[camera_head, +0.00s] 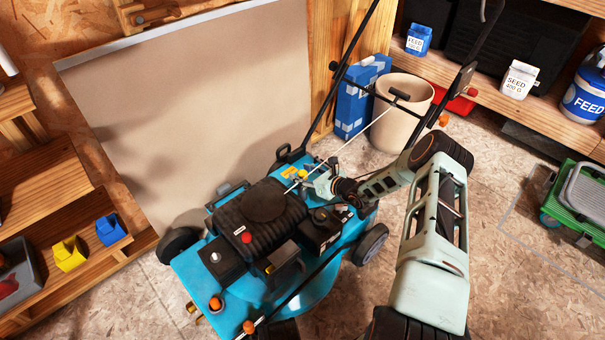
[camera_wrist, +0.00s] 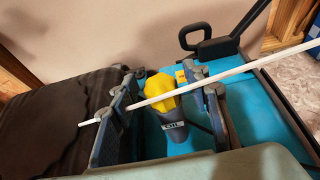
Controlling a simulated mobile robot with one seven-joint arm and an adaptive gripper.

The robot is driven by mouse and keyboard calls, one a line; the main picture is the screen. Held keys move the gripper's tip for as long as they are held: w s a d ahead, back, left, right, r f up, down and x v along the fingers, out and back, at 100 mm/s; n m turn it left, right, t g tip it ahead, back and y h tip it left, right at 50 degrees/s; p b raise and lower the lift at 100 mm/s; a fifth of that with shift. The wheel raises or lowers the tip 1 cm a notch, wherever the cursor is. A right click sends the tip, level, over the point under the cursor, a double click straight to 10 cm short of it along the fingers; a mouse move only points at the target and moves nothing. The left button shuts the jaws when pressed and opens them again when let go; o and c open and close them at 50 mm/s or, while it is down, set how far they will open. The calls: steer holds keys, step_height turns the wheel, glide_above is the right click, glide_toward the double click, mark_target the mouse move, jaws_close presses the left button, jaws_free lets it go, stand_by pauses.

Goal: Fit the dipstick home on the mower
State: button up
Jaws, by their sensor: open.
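The yellow dipstick cap (camera_wrist: 158,90) sits at the mouth of a dark filler tube (camera_wrist: 174,128) marked OIL in the wrist view. The rod is hidden, and I cannot tell how deep the cap sits. A small yellow spot of the cap (camera_head: 303,174) shows beside the engine of the blue mower (camera_head: 205,268). My gripper (camera_wrist: 165,105) is open, with one finger on each side of the cap and tube and visible gaps between. My gripper (camera_head: 316,182) also shows over the mower's far side in the head view.
A white cord (camera_wrist: 246,67) crosses my fingers in the wrist view. It runs from the engine to a dark grip (camera_head: 400,95) near the mower handle. A beige bin (camera_head: 402,115) and blue box (camera_head: 352,108) stand behind. Floor to the right (camera_head: 500,270) is clear.

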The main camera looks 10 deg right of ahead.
steer(key=v, duration=1.2)
